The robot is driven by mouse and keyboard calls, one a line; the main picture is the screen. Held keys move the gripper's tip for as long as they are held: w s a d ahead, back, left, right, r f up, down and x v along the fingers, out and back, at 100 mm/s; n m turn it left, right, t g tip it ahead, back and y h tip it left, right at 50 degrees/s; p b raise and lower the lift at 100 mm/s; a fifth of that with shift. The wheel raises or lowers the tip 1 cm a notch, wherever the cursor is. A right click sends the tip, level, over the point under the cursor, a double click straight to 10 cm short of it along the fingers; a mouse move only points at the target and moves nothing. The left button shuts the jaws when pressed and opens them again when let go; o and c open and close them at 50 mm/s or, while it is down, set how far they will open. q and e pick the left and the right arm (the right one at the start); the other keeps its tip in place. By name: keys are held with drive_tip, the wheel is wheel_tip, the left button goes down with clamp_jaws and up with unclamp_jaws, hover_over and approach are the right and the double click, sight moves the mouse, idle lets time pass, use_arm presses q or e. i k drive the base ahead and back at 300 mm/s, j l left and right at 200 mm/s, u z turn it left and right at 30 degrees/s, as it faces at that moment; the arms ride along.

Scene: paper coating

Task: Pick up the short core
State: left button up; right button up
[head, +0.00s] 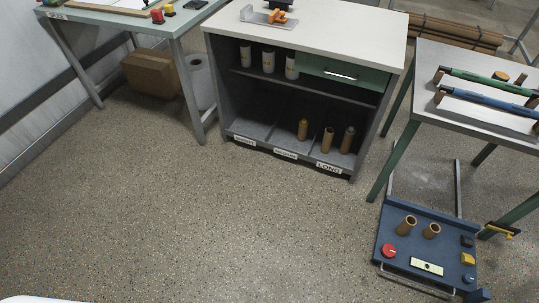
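A grey cabinet (216,75) has a low shelf with labels reading what looks like SHORT (244,141), MEDIUM (285,154) and LONG (328,168). The bay behind the SHORT label looks empty. Several upright cylinders stand farther right on this shelf: a small yellow-brown one (303,130), a tan one (327,141) and a darker one (347,141). Two short brown tubes, one on the left (405,226) and one on the right (431,231), stand on a blue panel (397,255) at lower right. I cannot tell which is the short core. Neither gripper is in view.
The blue panel carries a red button (389,251) and a yellow one (467,259). A table (432,60) with green and blue rollers stands above it at right. A green table (107,20) and cardboard box (150,73) are at left. The speckled floor (200,220) in front is clear.

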sight(431, 231)
drive_tip(key=z, duration=1.55)
drive_tip(key=i+j, duration=0.05)
